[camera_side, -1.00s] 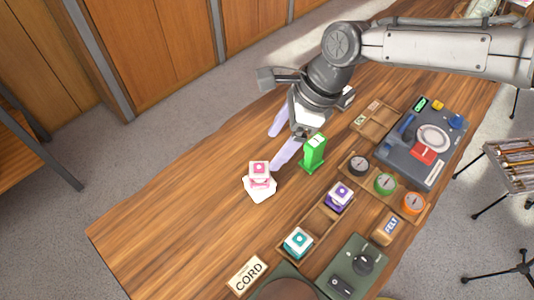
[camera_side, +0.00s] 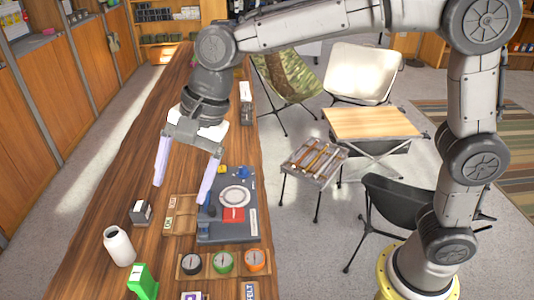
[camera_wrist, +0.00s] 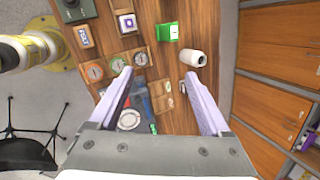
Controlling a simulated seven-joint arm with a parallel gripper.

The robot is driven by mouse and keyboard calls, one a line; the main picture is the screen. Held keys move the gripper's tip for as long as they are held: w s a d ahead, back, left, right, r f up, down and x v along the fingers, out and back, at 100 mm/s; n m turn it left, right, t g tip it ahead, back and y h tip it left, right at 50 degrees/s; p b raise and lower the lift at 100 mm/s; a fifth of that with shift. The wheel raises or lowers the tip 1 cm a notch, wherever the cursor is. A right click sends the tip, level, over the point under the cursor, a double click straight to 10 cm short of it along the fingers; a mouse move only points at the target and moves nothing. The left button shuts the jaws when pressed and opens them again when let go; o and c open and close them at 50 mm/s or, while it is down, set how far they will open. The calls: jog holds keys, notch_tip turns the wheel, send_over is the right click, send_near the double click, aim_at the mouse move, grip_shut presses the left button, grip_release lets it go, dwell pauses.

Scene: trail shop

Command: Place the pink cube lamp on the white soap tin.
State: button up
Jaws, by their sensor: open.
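Neither the pink cube lamp nor the white soap tin shows in the two views now. My gripper (camera_side: 180,192) is open and empty, high over the bench, with its two pale lilac fingers wide apart. In the wrist view its fingers (camera_wrist: 158,73) frame the wooden bench top, with nothing between them in their grasp.
A white bottle (camera_side: 118,246), a green upright item (camera_side: 142,283) and a small dark box (camera_side: 141,213) stand on the bench. A grey case (camera_side: 245,190) and a compass tray (camera_side: 207,264) lie to the right. A purple-marked cube (camera_wrist: 127,22) shows in the wrist view.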

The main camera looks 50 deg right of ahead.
jog(key=s+d+r+n+t+h, duration=0.1)
jog(key=s+d+n, duration=0.3)
jog(key=d, duration=0.5)
jog(key=s+d+r+n+t+h, duration=0.1)
jog(key=s+d+r+n, duration=0.1)
jog(key=s+d, duration=0.5)
jog(key=s+d+f+n+h, duration=0.1)
jog(key=s+d+f+n, duration=0.1)
jog(key=s+d, duration=0.3)
jog(key=s+d+f+n+t, duration=0.1)
jog(key=s+d+f+n, duration=0.2)
jog(key=s+d+n, duration=0.1)
jog(key=shift+s+d+f+h, duration=0.15)
jog(key=shift+s+d+h, duration=0.25)
jog(key=shift+s+d, duration=0.25)
